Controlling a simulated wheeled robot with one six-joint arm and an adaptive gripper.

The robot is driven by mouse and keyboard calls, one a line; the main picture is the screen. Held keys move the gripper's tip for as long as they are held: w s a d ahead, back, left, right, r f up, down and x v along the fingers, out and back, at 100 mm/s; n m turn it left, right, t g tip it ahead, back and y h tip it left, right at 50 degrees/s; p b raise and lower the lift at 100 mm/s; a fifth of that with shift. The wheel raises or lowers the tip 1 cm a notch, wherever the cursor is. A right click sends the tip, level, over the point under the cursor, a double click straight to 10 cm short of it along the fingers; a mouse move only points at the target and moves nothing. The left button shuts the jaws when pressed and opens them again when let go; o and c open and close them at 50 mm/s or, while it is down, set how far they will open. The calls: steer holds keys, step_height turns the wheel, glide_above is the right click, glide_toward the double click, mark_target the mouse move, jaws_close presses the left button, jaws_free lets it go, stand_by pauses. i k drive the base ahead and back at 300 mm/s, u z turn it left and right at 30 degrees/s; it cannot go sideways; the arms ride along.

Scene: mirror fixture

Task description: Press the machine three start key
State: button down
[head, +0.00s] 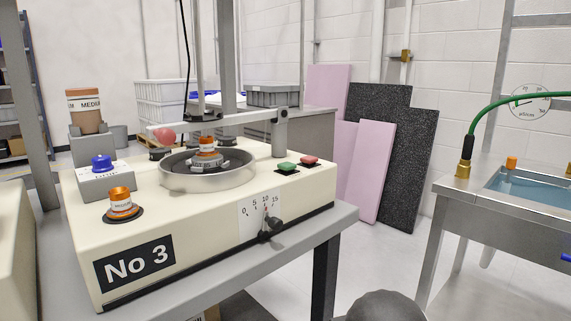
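The cream machine marked "No 3" (210,235) stands on a grey table in the head view. On its top right are a green key (287,167) and a red key (309,160), each on a dark base. The green one is nearer; no lettering on either can be read. My gripper is not in view. A dark grey rounded shape at the bottom edge may be part of my arm.
A round metal pan (207,180) sits under a crossbar (225,127) on the machine. An orange-capped piece (121,203) and a blue-knobbed block (104,177) stand left. A metal sink table (460,190) stands right. Open floor lies between the tables.

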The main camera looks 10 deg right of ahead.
mark_target(287, 167)
steer(key=u, duration=1.8)
steer(key=k, duration=0.55)
steer(key=z, duration=0.9)
